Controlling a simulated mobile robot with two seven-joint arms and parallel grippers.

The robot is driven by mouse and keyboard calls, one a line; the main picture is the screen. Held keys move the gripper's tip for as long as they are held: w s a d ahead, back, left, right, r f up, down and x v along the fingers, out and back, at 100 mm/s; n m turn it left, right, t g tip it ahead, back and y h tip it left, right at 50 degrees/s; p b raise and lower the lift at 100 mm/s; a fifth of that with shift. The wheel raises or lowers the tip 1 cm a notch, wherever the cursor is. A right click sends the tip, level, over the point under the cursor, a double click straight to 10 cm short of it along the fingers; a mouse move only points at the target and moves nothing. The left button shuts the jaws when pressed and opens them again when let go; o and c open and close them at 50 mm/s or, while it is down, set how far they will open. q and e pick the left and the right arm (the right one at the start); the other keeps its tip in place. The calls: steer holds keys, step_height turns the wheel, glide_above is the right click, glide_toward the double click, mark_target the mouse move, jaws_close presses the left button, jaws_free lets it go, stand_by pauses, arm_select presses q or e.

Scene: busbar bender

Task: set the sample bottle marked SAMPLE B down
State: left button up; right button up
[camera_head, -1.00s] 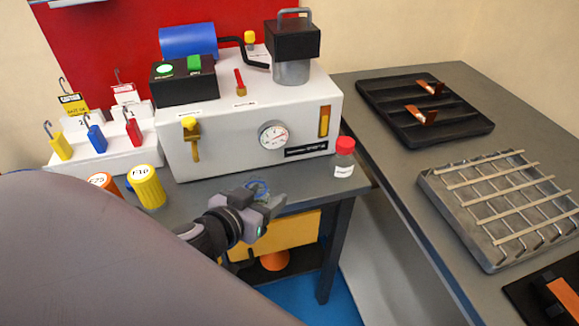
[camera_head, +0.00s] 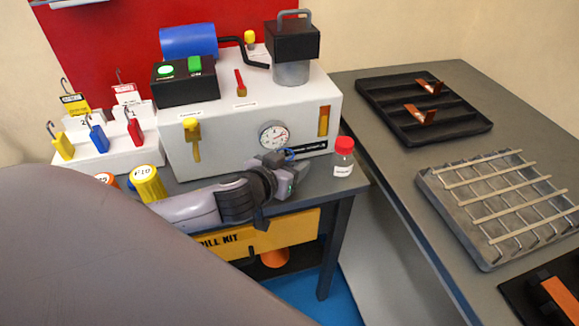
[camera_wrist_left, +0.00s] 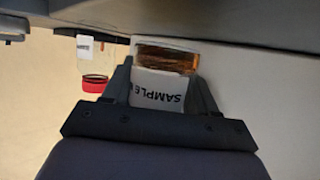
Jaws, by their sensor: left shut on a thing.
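My left gripper (camera_head: 291,174) is in front of the white machine's lower right part, over the bench's front edge. In the left wrist view, the gripper (camera_wrist_left: 160,92) is shut on a sample bottle (camera_wrist_left: 158,86) with amber contents. Its white label reads SAMPLE; the letter after it is hidden by a finger. My right gripper is not in view.
A red-capped bottle (camera_head: 343,160) stands upright on the bench corner, close right of the gripper. The white machine (camera_head: 230,140) with a gauge stands behind. Yellow (camera_head: 148,184) and orange (camera_head: 107,179) containers are left. A side table (camera_head: 400,160) holds a black tray and a metal rack.

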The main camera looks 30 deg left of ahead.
arm_select(q)
steer(key=shift+w+f, duration=0.15)
steer(key=shift+f, duration=0.6)
steer(key=shift+f, duration=0.15)
steer(key=o, duration=0.9)
steer(key=shift+r, duration=0.2)
steer(key=v, duration=1.2)
steer(key=shift+a, duration=0.1)
